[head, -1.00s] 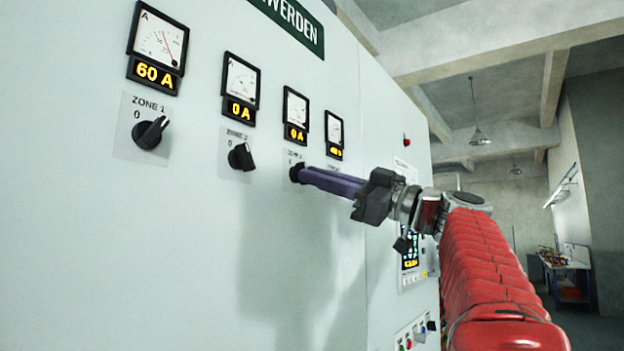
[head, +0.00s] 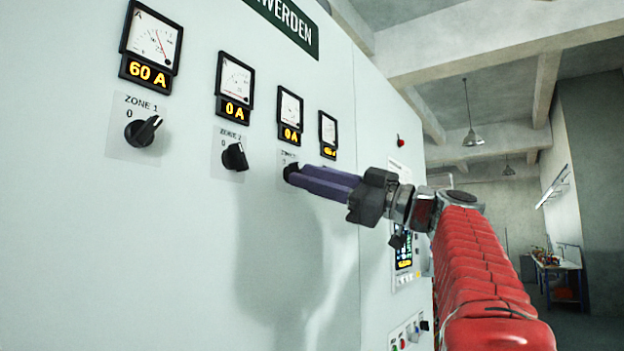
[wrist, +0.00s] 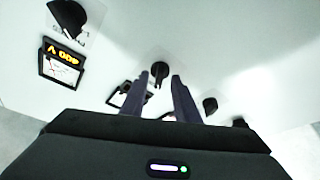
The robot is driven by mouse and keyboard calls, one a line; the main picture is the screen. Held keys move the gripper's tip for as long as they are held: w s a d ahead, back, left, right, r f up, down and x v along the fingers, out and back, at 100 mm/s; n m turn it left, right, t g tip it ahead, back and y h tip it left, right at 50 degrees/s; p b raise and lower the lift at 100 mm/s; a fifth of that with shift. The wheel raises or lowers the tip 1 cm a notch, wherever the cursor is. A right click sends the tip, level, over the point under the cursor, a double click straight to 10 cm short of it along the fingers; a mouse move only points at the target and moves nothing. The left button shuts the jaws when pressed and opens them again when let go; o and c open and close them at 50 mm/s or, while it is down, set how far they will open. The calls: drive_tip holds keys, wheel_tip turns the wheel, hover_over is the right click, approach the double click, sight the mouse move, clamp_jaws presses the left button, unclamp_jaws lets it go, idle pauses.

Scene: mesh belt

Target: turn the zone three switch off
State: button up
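The zone three switch (wrist: 160,70) is a black rotary knob on the pale cabinet front (head: 180,260). In the wrist view it shows between my two purple fingers, its handle toward the bottom of the picture. My gripper (wrist: 161,76) is open around it, with gaps visible on both sides. In the head view my gripper (head: 291,175) reaches in from the right, and its fingertips cover most of the switch. The zone three meter (head: 290,107) above it has a display (head: 290,134) reading 0 A. The switch's label is partly hidden.
The zone 1 switch (head: 144,131) and zone 2 switch (head: 235,157) are to the left; their displays read 60 A and 0 A. Another black knob (wrist: 66,20) is close by in the wrist view. A control panel (head: 403,250) lies beyond my gripper.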

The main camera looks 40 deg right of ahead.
drive_tip(key=shift+s, duration=0.1)
drive_tip(key=v, duration=1.3)
drive_tip(key=shift+s+d+f, duration=0.2)
drive_tip(key=shift+f, duration=0.05)
idle(0.3)
